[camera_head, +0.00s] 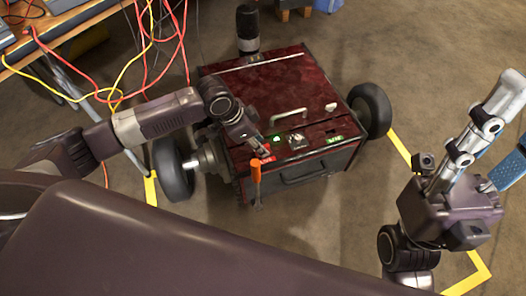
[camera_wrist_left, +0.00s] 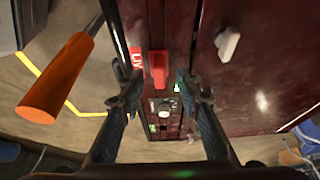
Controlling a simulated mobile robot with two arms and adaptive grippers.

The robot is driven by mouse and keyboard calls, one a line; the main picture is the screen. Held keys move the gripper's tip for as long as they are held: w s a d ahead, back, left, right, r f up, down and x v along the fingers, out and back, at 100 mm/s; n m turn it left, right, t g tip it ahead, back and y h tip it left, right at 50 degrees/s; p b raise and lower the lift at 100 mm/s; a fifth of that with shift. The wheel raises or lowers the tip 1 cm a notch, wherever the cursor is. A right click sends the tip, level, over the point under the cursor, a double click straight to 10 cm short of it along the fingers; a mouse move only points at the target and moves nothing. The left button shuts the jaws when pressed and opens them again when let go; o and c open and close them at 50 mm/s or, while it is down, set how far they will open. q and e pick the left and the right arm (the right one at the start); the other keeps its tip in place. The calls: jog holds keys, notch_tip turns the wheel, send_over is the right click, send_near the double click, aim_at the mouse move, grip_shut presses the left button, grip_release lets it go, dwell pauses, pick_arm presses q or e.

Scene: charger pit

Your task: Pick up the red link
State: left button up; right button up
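The red link (camera_wrist_left: 158,68) is a small red piece on the face of the dark red wheeled charger robot (camera_wrist_left: 260,70), beside a red label. In the left wrist view it shows between and beyond the fingertips of my left gripper (camera_wrist_left: 158,84). The two fingers are apart with nothing held. In the head view my left gripper (camera_head: 250,138) is over the front left edge of the charger robot (camera_head: 265,85) and mostly hides the link. My right gripper (camera_head: 508,125) is at the right edge, its fingers spread and empty, partly cut off.
An orange-handled tool (camera_head: 256,173) stands upright at the robot's front left corner and looms close in the left wrist view (camera_wrist_left: 62,78). Black wheels (camera_head: 172,170) flank the robot. Red and yellow cables hang from the wooden table (camera_head: 70,25). Yellow tape (camera_head: 398,147) marks the floor.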

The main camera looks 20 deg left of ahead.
pick_arm(q)
jog(key=shift+x, duration=0.9)
jog(key=shift+s+r, duration=0.1)
jog(key=shift+c, duration=0.4)
grip_shut()
jog(key=shift+r, duration=0.1)
